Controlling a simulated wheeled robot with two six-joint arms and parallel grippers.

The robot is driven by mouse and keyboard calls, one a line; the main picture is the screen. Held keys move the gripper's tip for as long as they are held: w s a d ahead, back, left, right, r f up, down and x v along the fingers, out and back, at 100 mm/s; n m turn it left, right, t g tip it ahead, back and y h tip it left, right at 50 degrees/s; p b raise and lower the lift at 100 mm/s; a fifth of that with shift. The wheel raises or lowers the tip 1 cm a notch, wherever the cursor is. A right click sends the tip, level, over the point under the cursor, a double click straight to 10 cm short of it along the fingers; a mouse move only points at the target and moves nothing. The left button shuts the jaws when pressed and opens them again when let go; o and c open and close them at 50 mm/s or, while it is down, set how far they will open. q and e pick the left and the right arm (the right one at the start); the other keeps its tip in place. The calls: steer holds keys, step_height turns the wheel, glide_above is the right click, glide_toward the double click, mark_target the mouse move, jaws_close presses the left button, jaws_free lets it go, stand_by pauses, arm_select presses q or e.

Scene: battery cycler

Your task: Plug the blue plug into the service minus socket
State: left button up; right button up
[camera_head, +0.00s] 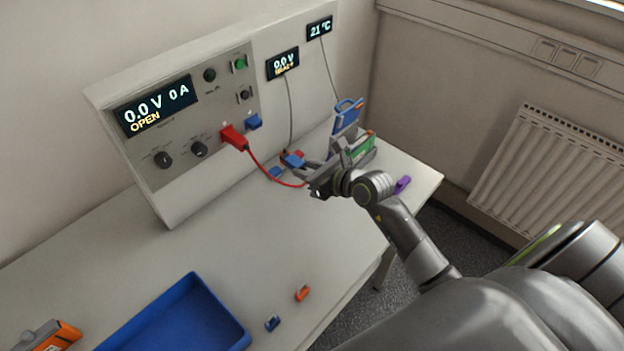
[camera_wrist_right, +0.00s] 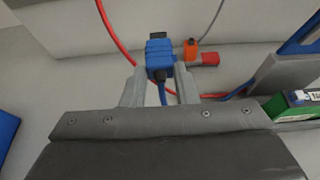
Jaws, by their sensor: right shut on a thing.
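My right gripper (camera_head: 302,169) is shut on the blue plug (camera_head: 293,160) over the back of the table, in front of the white panel. In the right wrist view the blue plug (camera_wrist_right: 159,58) sits between the two fingertips (camera_wrist_right: 160,88), its dark end facing away and a blue cable running back between the fingers. I cannot tell which socket is the service minus one. My left gripper is out of view.
A green battery (camera_head: 359,146) in a grey holder with a blue part (camera_head: 347,114) stands beside my gripper. The red cable (camera_head: 267,175) hangs near it. A blue tray (camera_head: 196,290), small blue (camera_head: 272,323) and orange (camera_head: 302,293) pieces lie in front. The table's left middle is clear.

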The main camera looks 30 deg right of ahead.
mark_target(287, 156)
steer(key=r, duration=0.1)
steer(key=w+r, duration=0.1)
steer(key=r, duration=0.1)
steer(key=w+r, duration=0.1)
steer(key=shift+w+a+r, duration=0.2)
steer(key=shift+a, duration=0.15)
steer(key=shift+w+a+b, duration=0.25)
steer(key=shift+w+b, duration=0.05)
steer(key=shift+w, duration=0.45)
steer(key=shift+w+a+b, duration=0.25)
steer(key=shift+w+b, duration=0.1)
steer(key=shift+w, duration=0.4)
steer(key=shift+w+a+b, duration=0.25)
steer(key=shift+w+b, duration=0.05)
steer(key=shift+w, duration=0.45)
steer(key=shift+w+a, duration=0.15)
steer(key=shift+w, duration=0.25)
steer(key=shift+w+a+b, duration=0.2)
steer(key=shift+w+a, duration=0.1)
steer(key=shift+w, duration=0.45)
steer(key=shift+w+a+b, duration=0.15)
steer(key=shift+w+a, duration=0.1)
steer(key=shift+w, duration=0.45)
stand_by(1.2)
steer(key=o, duration=1)
steer(key=shift+s+d, duration=0.1)
steer(key=b+v, duration=0.3)
steer(key=v, duration=1.4)
steer(key=shift+s+r, duration=0.15)
